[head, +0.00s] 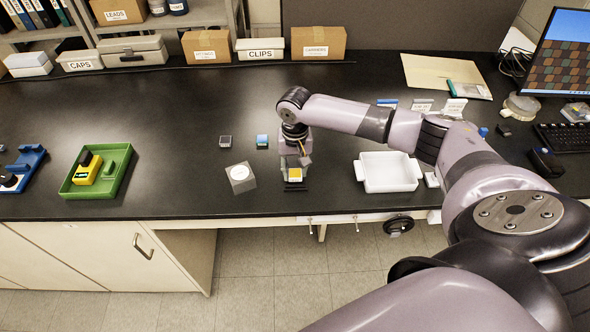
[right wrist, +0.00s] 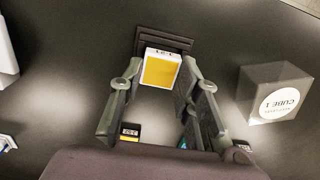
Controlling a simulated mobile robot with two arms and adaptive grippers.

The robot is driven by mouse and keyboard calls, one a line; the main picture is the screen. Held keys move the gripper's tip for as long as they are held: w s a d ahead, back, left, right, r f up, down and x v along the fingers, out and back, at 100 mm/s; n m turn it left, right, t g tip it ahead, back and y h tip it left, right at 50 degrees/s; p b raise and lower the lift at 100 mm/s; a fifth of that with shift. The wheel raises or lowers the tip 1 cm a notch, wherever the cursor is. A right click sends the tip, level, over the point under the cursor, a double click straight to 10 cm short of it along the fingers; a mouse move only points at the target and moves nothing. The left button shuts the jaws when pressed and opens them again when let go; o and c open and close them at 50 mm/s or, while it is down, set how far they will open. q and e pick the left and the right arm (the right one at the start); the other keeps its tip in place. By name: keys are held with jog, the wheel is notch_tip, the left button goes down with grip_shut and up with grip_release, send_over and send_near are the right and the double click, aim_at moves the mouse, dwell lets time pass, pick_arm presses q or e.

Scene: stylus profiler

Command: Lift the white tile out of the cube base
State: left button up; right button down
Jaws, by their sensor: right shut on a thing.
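A white-edged tile with a yellow face (head: 295,174) stands at the front of the bench, over a black stepped base (head: 294,188). My right gripper (head: 295,180) reaches down from above and is shut on it. In the right wrist view the tile (right wrist: 160,72) sits between the two fingertips (right wrist: 161,62), and the black base (right wrist: 165,41) shows just beyond it. I cannot tell whether the tile touches the base. A grey cube marked CUBE 1 (right wrist: 274,92) stands apart to the side; it is the box (head: 240,177) left of my gripper. My left gripper is not in view.
A white tray (head: 388,184) stands to the right. Two small blocks, one grey (head: 225,141) and one blue-topped (head: 262,141), lie behind. A green tray (head: 74,189) holding a yellow device is at the left. The bench between the green tray and CUBE 1 is clear.

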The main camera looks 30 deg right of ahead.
aim_at(295, 174)
jog(key=shift+r+p, duration=1.7)
jog(key=shift+r, duration=1.5)
